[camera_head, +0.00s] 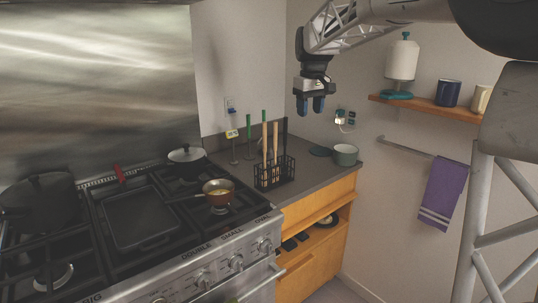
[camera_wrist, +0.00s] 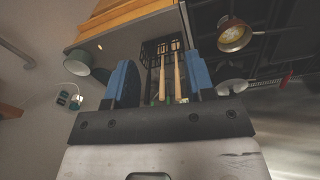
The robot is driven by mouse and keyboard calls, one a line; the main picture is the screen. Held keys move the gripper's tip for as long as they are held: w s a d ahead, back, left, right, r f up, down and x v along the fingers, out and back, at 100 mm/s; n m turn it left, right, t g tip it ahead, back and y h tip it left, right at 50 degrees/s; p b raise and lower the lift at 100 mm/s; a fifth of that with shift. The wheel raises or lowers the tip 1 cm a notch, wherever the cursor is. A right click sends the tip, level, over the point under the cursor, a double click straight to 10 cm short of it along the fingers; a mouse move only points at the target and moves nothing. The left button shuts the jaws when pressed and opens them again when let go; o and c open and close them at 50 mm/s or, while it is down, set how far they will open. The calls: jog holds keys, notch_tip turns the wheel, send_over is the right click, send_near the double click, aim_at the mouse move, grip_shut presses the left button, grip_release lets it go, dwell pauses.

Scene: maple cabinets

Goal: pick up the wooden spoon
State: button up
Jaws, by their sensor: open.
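A black wire utensil rack (camera_head: 261,181) stands on the grey counter beside the stove, holding several upright utensils. Two have light wooden handles, one on the left (camera_head: 264,143) and one on the right (camera_head: 276,142); I cannot tell which is the wooden spoon. My gripper (camera_head: 311,106) hangs above the counter, up and to the right of the rack, pointing down, open and empty. In the wrist view, the wooden handles (camera_wrist: 162,80) appear between the blue fingers of my gripper (camera_wrist: 160,85), apart from them. The rack's far part shows beyond.
A green pot (camera_head: 345,155) stands on the counter right of the rack. A copper pan (camera_head: 218,193) sits on the stove to the left. A wall shelf (camera_head: 425,107) with a white dispenser and mugs is at the right, above a purple towel (camera_head: 443,193).

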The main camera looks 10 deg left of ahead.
jog(key=w+a+f+n, duration=0.1)
jog(key=w+a+f, duration=0.1)
jog(key=w+a, duration=0.3)
jog(key=w+a+f+n, duration=0.1)
jog(key=w+a+f, duration=0.1)
jog(key=w+a, duration=0.4)
jog(key=w+a+f+n+g, duration=0.1)
jog(key=w+a, duration=0.4)
jog(key=w, duration=0.6)
jog(key=shift+w+a+f+n, duration=0.15)
jog(key=shift+a+f+n, duration=0.2)
jog(key=shift+f+n, duration=0.35)
jog(key=shift+f, duration=0.15)
jog(key=shift+f, duration=1.2)
jog(key=shift+f, duration=0.1)
jog(key=shift+d+f, duration=0.15)
jog(key=shift+f, duration=1.15)
jog(key=shift+d+f, duration=0.1)
jog(key=shift+f, duration=1.15)
jog(key=shift+c, duration=0.3)
grip_shut()
